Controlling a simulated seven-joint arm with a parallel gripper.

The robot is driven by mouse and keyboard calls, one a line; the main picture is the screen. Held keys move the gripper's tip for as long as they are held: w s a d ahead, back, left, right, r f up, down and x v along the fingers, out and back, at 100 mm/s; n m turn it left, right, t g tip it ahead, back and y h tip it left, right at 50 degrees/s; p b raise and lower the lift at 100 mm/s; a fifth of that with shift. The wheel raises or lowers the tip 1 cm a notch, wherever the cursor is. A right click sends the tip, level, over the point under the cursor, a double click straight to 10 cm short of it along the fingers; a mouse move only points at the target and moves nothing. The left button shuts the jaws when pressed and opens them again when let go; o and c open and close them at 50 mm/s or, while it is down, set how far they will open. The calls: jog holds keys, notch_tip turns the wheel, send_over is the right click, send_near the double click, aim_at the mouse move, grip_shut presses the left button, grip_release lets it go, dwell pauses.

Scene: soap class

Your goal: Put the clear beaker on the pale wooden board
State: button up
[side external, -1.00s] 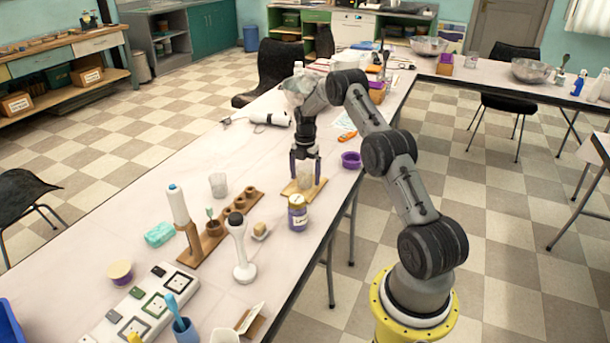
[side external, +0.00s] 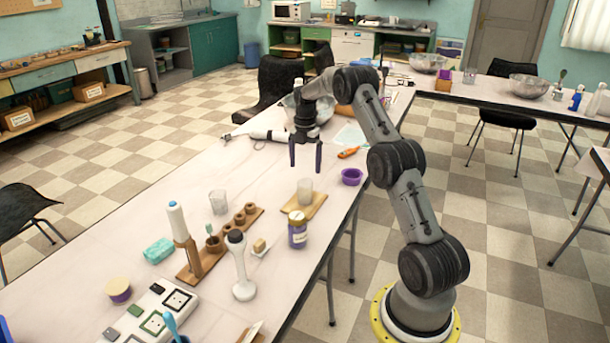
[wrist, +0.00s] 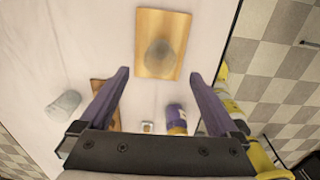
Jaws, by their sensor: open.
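The clear beaker (side external: 305,192) stands upright on the pale wooden board (side external: 313,207), near its middle. It looks slightly cloudy. In the wrist view the beaker (wrist: 160,56) is seen from above, inside the edges of the board (wrist: 176,22). My gripper (side external: 305,169) is open and empty, raised above the beaker and apart from it. Its two purple fingers also show spread in the wrist view (wrist: 156,76). A second clear glass vessel (side external: 218,202) stands on the table to the left.
A purple-labelled jar (side external: 297,231) stands just in front of the board. A purple bowl (side external: 351,177) is to its right near the table edge. A wooden rack (side external: 215,250) and white stand (side external: 242,270) are at front left. Bare table lies left of the board.

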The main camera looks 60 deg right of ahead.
jog(key=s+a+r+m+t+h, duration=0.1)
jog(key=s+a+r+m, duration=0.25)
jog(key=a+r, duration=0.75)
jog(key=s+a+r+m+t, duration=0.2)
jog(key=a+r+m, duration=0.3)
jog(key=a+r, duration=0.6)
jog(key=s+a+f+m+t+y, duration=0.1)
jog(key=s+a+f+m+t, duration=0.1)
jog(key=s+a+m, duration=0.7)
jog(key=s+a+f, duration=0.1)
jog(key=s+a, duration=0.7)
jog(key=s, duration=0.3)
jog(key=shift+f+t, duration=0.3)
jog(key=shift+f, duration=0.1)
